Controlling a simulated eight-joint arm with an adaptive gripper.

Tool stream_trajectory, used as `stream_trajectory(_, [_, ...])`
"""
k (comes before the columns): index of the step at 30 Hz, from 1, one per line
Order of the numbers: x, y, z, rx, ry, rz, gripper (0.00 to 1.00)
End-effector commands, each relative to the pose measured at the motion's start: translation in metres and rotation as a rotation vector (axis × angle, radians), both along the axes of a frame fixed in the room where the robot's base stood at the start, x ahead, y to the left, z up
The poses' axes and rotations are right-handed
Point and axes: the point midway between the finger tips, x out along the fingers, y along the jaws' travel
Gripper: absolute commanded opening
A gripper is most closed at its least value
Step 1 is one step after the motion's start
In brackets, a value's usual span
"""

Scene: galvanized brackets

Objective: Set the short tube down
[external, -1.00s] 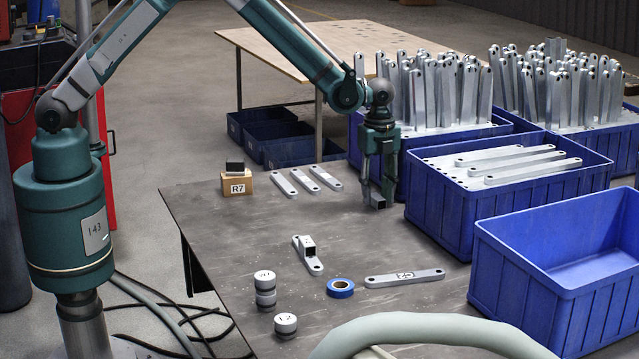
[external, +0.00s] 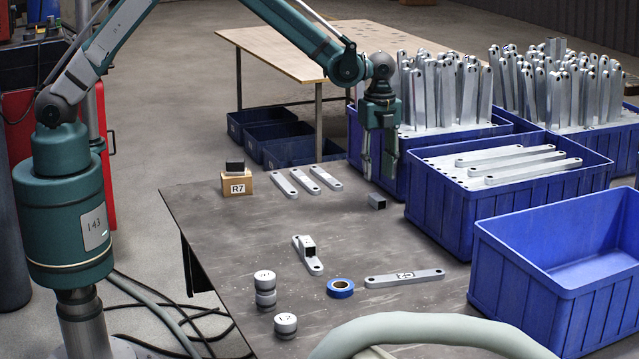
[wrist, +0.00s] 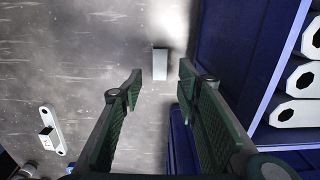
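The short tube (external: 377,201) is a small grey square tube with a dark open end. It lies on the dark table near its far right edge, just left of the blue crate of flat brackets. In the wrist view the short tube (wrist: 160,63) lies on the table beyond my fingertips, touched by neither. My gripper (external: 378,172) is raised above the table, a little above the tube. In the wrist view my gripper (wrist: 160,82) is open, with a wide empty gap between its fingers.
Three flat brackets (external: 307,181) and a wooden R7 block (external: 237,184) lie at the table's back. A bracket with a square tube (external: 308,249), blue tape roll (external: 340,288), marked bracket (external: 404,278) and round pieces (external: 265,288) sit nearer. Blue crates (external: 440,219) border the right.

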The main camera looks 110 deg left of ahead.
Motion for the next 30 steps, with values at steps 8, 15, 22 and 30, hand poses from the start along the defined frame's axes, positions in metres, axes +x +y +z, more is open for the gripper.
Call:
stream_trajectory(8, [0.000, 0.000, 0.038, 0.000, 0.000, 0.000, 0.33])
stream_trajectory(15, [0.000, 0.000, 0.049, 0.000, 0.000, 0.000, 0.33])
stream_trajectory(22, [0.000, 0.000, 0.049, 0.000, 0.000, 0.000, 0.33])
stream_trajectory(30, [0.000, 0.000, 0.049, 0.000, 0.000, 0.000, 0.33])
